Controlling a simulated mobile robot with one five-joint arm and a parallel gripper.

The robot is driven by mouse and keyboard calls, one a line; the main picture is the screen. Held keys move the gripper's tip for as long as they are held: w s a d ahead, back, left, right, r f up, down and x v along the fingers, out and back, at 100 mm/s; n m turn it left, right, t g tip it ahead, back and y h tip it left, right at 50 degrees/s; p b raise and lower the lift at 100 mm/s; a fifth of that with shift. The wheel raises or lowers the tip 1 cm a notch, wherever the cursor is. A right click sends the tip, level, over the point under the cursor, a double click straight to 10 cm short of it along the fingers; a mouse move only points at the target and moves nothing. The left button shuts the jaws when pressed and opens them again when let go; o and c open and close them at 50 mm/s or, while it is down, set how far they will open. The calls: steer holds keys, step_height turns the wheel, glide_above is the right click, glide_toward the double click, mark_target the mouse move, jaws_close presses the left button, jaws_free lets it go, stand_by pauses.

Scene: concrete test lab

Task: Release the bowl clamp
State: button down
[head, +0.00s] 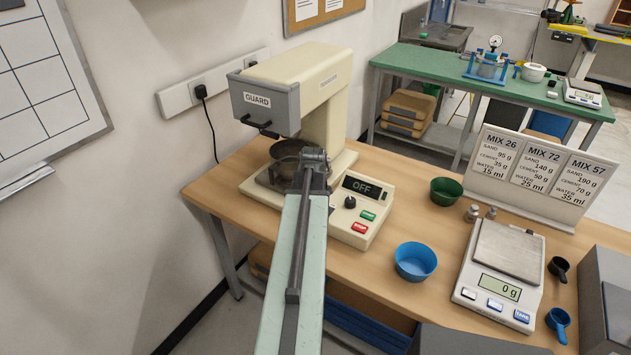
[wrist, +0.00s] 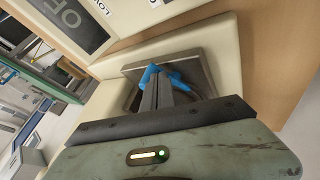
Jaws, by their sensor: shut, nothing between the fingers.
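The mixer (head: 326,110) stands on the wooden bench, with its metal bowl (head: 283,151) under the head, partly hidden by my arm. In the wrist view, a blue lever-like part (wrist: 150,76), apparently the bowl clamp, is at the grey metal plate (wrist: 197,65) on the cream base. My gripper (wrist: 168,80) is shut and empty, its dark fingertips right by the blue part. Whether they touch it is unclear, since the fingers cover part of it. The clamp and fingertips are hidden in the head view, and the bowl is not recognisable in the wrist view.
The mixer's grey guard (head: 266,102) is above the bowl, and its control panel (head: 361,206) reads OFF. A blue bowl (head: 416,261), green bowl (head: 446,191) and scale (head: 500,275) stand to the right. A wall (head: 150,130) is close on the left.

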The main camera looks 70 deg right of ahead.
steer(key=shift+w+a, duration=0.1)
steer(key=shift+w, duration=0.5)
steer(key=shift+a, duration=0.1)
